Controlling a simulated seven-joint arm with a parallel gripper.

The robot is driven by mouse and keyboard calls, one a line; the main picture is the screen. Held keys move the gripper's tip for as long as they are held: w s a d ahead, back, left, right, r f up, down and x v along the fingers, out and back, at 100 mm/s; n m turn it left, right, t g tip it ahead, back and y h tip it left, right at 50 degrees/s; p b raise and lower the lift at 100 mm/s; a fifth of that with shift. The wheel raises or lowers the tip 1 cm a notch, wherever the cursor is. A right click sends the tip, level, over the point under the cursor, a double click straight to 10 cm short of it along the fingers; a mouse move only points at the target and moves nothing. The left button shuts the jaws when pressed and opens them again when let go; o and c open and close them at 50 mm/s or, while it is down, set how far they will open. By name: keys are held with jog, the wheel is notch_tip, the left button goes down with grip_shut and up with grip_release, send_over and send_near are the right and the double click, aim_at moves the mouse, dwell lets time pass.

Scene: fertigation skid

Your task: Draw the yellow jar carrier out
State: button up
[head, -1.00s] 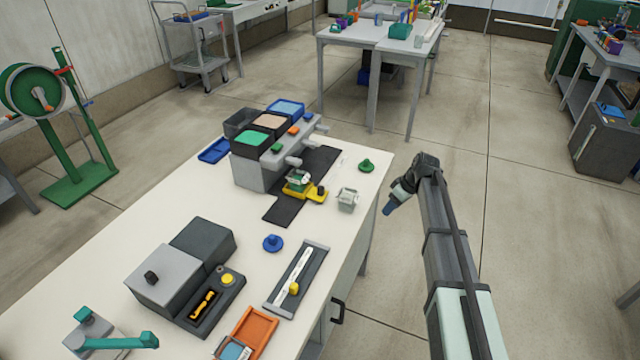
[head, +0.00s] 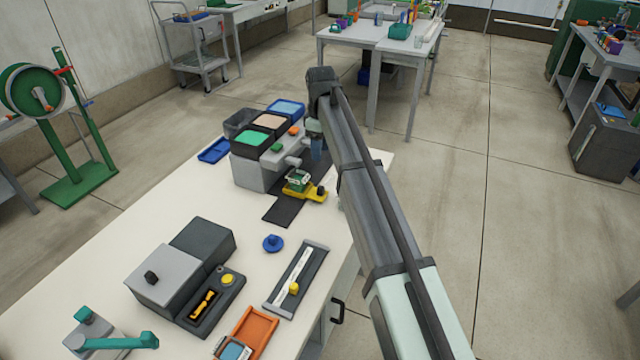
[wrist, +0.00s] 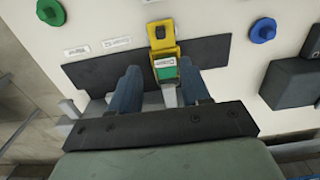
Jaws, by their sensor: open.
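The yellow jar carrier (head: 316,197) sits on a dark mat in front of the grey dosing unit, with a dark knob on its outer end. It also shows in the wrist view (wrist: 162,27), top centre. My gripper (head: 317,148) is above the mat, behind the carrier in the head view. In the wrist view my gripper (wrist: 160,68) is open, with its two blue fingers apart and the jar appearing between them. I cannot tell the height gap.
The grey dosing unit (head: 255,172) carries several coloured bins. The dark mat (head: 283,209) runs along its front. A blue knob (head: 273,243) and a slider plate (head: 296,280) lie nearer. A green knob (wrist: 50,11) shows in the wrist view. My arm covers the table's right edge.

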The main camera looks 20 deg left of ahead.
aim_at(320, 187)
notch_tip(320, 187, down, 14)
jog(key=shift+r, duration=0.15)
dwell(0.5)
grip_shut()
dwell(0.4)
jog(key=shift+s, duration=0.1)
